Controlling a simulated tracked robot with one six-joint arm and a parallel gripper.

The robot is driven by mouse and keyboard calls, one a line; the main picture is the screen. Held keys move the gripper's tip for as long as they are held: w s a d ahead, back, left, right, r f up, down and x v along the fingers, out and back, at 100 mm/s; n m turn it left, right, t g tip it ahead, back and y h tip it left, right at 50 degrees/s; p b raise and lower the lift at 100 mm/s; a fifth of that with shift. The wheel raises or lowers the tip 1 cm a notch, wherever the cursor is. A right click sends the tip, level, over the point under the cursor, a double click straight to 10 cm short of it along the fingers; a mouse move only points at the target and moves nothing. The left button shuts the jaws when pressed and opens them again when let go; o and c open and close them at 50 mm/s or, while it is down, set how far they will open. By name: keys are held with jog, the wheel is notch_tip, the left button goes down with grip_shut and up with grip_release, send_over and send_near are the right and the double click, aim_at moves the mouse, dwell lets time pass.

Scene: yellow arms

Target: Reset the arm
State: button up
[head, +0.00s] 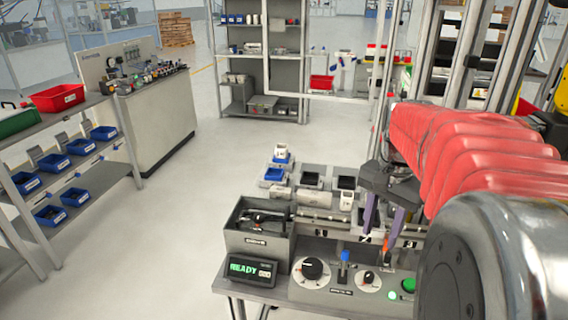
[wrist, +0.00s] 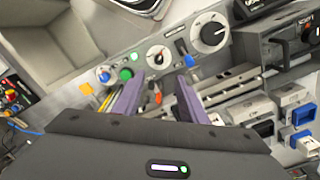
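My gripper (head: 383,222) hangs over the right part of a workbench in the head view, with its fingers pointing down. In the wrist view its two purple fingers (wrist: 158,97) stand apart with a gap between them, and I see nothing held there. My arm, in a red ribbed cover, comes in from the right and hides part of the bench. The bench's control panel (head: 333,283) lies below, with dials, a blue-topped lever and a green button (head: 408,285). The panel also shows in the wrist view (wrist: 137,66).
A grey bin (head: 259,228) with dark parts stands on the bench, behind a display reading READY (head: 251,269). Fixtures with blue and white parts (head: 277,172) stand at the back. Metal posts rise at the right. Open floor (head: 190,225) lies to the left.

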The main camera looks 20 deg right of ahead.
jog(key=s+a+n+t, duration=0.2)
jog(key=a+n, duration=0.5)
jog(key=a, duration=0.5)
jog(key=s+a+f+n+t, duration=0.1)
jog(key=s+a+n+t, duration=0.2)
jog(key=a, duration=0.9)
jog(key=n, duration=0.3)
jog(key=shift+f+n+t, duration=0.25)
jog(key=shift+n+t, duration=0.05)
jog(key=shift+n, duration=0.1)
jog(key=shift+w+d, duration=0.1)
jog(key=shift+d, duration=0.05)
